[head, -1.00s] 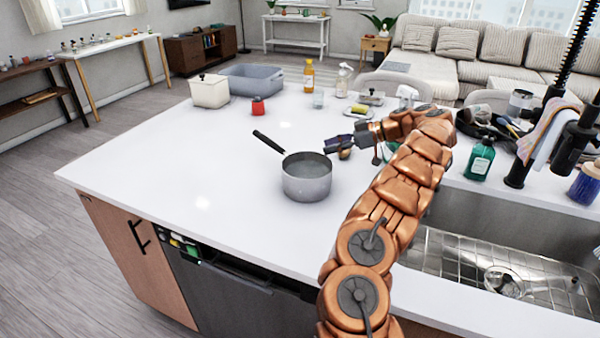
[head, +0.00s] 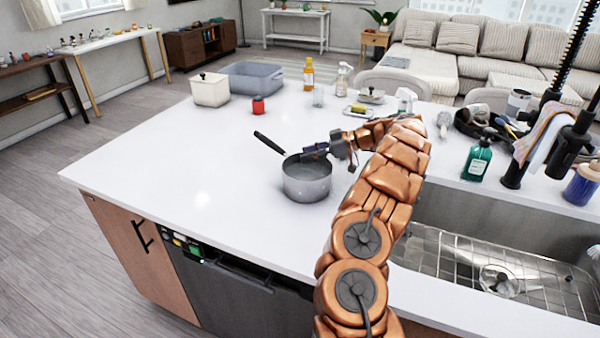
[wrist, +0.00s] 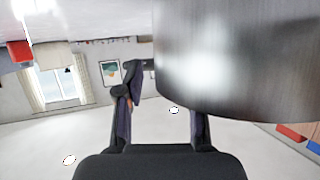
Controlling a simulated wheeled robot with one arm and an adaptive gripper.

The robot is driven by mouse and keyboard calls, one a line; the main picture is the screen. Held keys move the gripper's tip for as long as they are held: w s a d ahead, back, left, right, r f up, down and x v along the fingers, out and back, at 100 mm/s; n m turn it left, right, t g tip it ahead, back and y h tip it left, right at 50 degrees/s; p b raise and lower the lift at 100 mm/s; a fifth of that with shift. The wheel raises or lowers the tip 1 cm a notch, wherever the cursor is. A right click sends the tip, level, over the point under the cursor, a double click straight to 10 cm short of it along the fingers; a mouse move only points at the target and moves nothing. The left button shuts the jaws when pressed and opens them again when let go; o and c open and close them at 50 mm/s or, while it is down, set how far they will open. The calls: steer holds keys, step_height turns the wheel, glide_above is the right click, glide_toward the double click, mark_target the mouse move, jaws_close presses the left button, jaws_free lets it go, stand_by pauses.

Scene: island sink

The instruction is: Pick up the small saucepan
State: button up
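The small saucepan (head: 307,182) is grey metal and stands upright on the white island top. Its black handle (head: 268,142) points to the back left. My gripper (head: 313,151) is at the pan's far right rim in the head view. In the wrist view the pan's metal wall (wrist: 240,60) fills the upper right, close to the camera. My gripper's fingers (wrist: 163,95) are apart there, and the wall hides the end of the right finger. I cannot tell whether a finger touches the pan.
A white lidded pot (head: 210,90), a grey-blue basin (head: 252,80) and a red jar (head: 258,105) stand at the back left. A green bottle (head: 478,160) stands by the sink (head: 500,270) at right. The island top left of the pan is clear.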

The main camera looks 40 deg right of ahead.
steer(key=shift+c, duration=0.2)
jaws_close()
stand_by(0.4)
